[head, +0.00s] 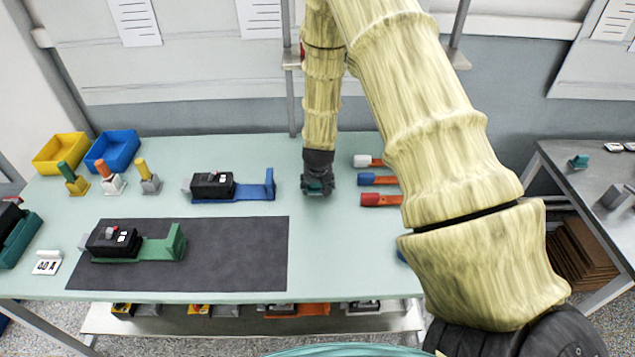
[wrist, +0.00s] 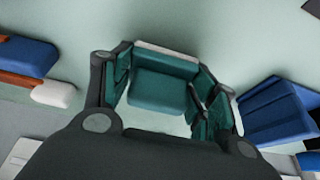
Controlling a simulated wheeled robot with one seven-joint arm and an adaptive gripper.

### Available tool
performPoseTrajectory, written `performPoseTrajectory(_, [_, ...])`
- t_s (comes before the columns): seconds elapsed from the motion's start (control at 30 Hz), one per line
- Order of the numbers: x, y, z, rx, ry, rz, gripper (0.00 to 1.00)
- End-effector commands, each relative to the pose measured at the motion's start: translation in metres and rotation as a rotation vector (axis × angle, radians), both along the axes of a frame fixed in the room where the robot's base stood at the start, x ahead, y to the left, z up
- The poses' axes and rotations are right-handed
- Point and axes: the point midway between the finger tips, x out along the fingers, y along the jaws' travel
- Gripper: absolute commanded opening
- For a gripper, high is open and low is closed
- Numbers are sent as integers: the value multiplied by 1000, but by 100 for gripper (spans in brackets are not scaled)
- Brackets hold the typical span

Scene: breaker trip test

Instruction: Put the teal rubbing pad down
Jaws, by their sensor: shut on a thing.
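The teal rubbing pad (wrist: 163,88) is between the fingers of my gripper (wrist: 160,84) in the wrist view, with a pale strip along its far edge. My gripper is shut on it. In the head view, my gripper (head: 318,188) points down over the pale green table (head: 330,240), right of the blue stand. The pad is mostly hidden there by the dark fingers. I cannot tell whether the pad touches the tabletop.
A blue stand (head: 256,192) with a black breaker (head: 212,185) is close on the left. Tools with white, blue and red ends (head: 368,180) lie close on the right. A dark mat (head: 240,255) bears a green stand (head: 160,248). Table right of the mat looks clear.

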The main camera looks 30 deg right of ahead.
Motion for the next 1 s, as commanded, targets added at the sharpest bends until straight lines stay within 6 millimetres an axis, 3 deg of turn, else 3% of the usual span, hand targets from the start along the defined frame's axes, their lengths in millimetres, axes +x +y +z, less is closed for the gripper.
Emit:
performPoseTrajectory(0.87, [0,0,-13,-1,-2,1,32])
performPoseTrajectory(0.9, [0,0,-13,-1,-1,1,60])
performPoseTrajectory(1.0, [0,0,-13,-1,-1,1,78])
